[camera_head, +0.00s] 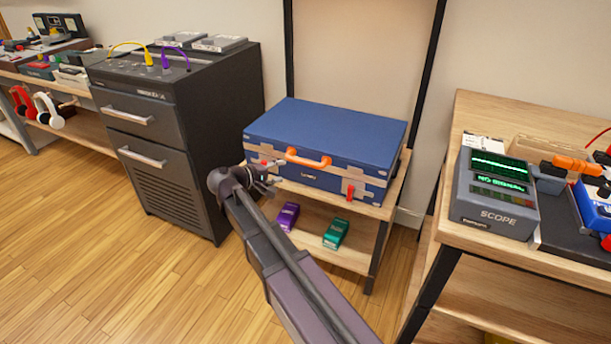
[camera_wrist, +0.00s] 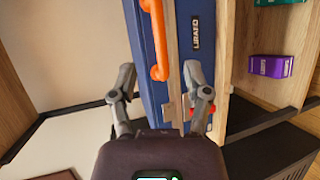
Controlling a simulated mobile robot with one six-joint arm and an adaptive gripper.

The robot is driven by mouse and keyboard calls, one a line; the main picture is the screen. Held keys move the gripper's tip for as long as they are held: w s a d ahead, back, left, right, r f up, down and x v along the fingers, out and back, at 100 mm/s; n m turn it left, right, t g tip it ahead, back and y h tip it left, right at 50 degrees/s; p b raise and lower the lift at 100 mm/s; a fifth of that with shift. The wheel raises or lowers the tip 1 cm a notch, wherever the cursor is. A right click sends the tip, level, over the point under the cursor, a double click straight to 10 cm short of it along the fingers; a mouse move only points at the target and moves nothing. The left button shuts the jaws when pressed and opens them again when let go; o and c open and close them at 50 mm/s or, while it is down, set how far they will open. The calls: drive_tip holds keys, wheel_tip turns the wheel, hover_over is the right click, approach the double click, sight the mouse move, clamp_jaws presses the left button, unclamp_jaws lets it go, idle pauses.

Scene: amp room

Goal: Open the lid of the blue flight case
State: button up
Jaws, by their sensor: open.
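The blue flight case (camera_head: 340,130) lies flat on a wooden shelf with its lid closed. Its front has an orange handle (camera_head: 307,159) and a red latch (camera_head: 349,192) at the right. My gripper (camera_head: 270,178) is open at the left end of the case's front, left of the handle. In the wrist view my gripper's (camera_wrist: 160,80) fingers spread across the case (camera_wrist: 182,30), one near the lid's outer edge and one over the front face. The orange handle (camera_wrist: 155,40) shows ahead of them. An orange-red latch part (camera_wrist: 211,109) is close to the right finger and partly hidden.
A black drawer cabinet (camera_head: 180,130) stands left of the case. Purple (camera_head: 288,216) and green (camera_head: 336,233) pedals sit on the lower shelf. A wooden table with a scope (camera_head: 495,195) is at the right. The floor (camera_head: 100,260) at the left is clear.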

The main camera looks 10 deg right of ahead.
sight(301, 162)
drive_tip(key=a+b, duration=0.1)
drive_tip(key=w+a+f+t+h+b, duration=0.1)
drive_tip(key=shift+w+a+f+n, duration=0.15)
drive_tip(key=shift+w+a+n, duration=0.05)
drive_tip(key=shift+a+n, duration=0.2)
drive_tip(key=shift+d, duration=0.15)
drive_tip(key=b+x, duration=0.2)
drive_tip(key=x, duration=1.1)
drive_tip(key=shift+w+d+f+b, duration=0.1)
drive_tip(key=shift+w+d+b, duration=0.1)
drive_tip(key=shift+w+b, duration=0.1)
clamp_jaws()
drive_tip(key=shift+d, duration=0.3)
drive_tip(key=shift+a, duration=0.25)
